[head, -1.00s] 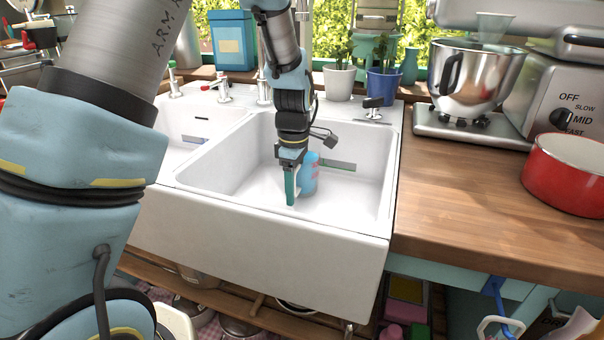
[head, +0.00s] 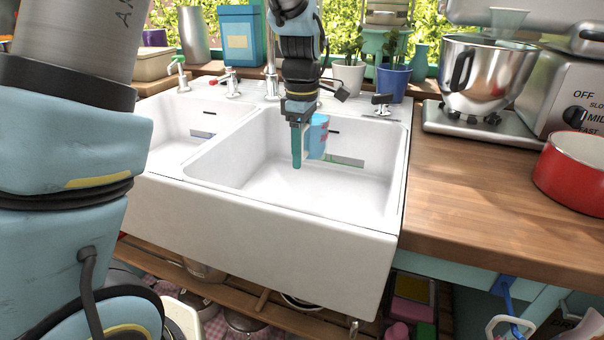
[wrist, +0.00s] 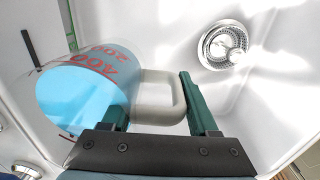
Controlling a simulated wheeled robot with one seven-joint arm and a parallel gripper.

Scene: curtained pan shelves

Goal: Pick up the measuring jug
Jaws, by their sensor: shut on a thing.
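The measuring jug (head: 317,137) is blue with red markings and a pale handle, and it hangs inside the right sink basin, above its floor. It also shows in the wrist view (wrist: 75,90), with red numbers on its side and its handle (wrist: 160,98) pointing toward my fingers. My gripper (head: 297,160) points down over the basin, with its green fingers shut on the jug's handle. In the wrist view the green fingers (wrist: 156,112) stand on either side of the handle. Part of the jug is hidden behind my gripper in the head view.
The white double sink (head: 260,220) surrounds the jug, with taps (head: 232,88) behind it. To the right, a wooden counter (head: 480,190) holds a stand mixer (head: 475,80) and a red pot (head: 572,175). Potted plants (head: 390,78) stand behind. The basin's drain (wrist: 225,45) is clear.

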